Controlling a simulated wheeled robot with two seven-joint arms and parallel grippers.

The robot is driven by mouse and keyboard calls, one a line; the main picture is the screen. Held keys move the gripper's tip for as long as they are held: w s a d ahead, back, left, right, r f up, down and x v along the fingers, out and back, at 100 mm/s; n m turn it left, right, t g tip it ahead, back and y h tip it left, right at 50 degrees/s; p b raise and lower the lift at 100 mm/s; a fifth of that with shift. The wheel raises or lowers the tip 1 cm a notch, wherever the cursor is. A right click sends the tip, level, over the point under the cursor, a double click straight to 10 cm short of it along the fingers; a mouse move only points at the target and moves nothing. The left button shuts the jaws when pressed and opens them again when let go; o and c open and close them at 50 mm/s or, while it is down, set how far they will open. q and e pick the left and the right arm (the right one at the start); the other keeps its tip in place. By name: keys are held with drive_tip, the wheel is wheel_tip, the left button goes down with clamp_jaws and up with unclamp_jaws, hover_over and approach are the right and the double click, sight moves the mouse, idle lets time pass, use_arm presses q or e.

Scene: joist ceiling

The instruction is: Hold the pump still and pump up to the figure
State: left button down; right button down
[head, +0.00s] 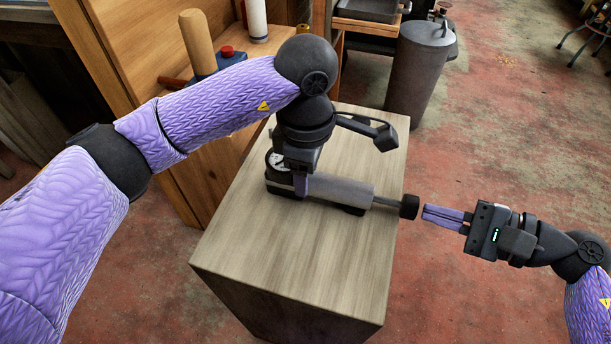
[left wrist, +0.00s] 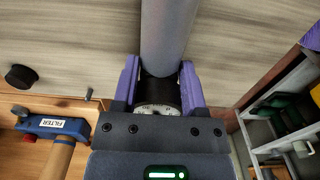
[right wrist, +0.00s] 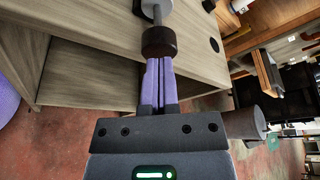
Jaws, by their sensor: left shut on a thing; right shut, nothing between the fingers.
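The pump lies on its side on a pale wood-grain cabinet top. Its grey barrel (head: 342,190) points right, with a round white gauge (head: 277,160) at the left end. A thin rod (head: 386,202) sticks out to a black knob handle (head: 409,206) beyond the top's right edge. My left gripper (head: 301,186) is shut on the pump at the gauge end; in the left wrist view its fingers straddle the dark collar beside the gauge (left wrist: 158,109). The gauge reading is too small to tell. My right gripper (head: 429,214) is shut and empty, fingertips at the knob's outer end (right wrist: 159,41); contact is unclear.
The cabinet top (head: 290,248) is bare in front of the pump. A wooden bench at the back left carries a blue tool with a wooden handle (head: 197,42) and a white cylinder (head: 256,18). A grey bin (head: 417,72) stands behind right. Reddish floor right of the cabinet is open.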

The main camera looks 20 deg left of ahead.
sight(413, 208)
drive_tip(key=shift+a+f, duration=0.1)
drive_tip(key=shift+a, duration=0.15)
idle(0.3)
drive_tip(key=shift+d, duration=0.1)
idle(1.0)
idle(0.4)
drive_tip(key=shift+a, duration=1.75)
drive_tip(key=shift+d, duration=1.75)
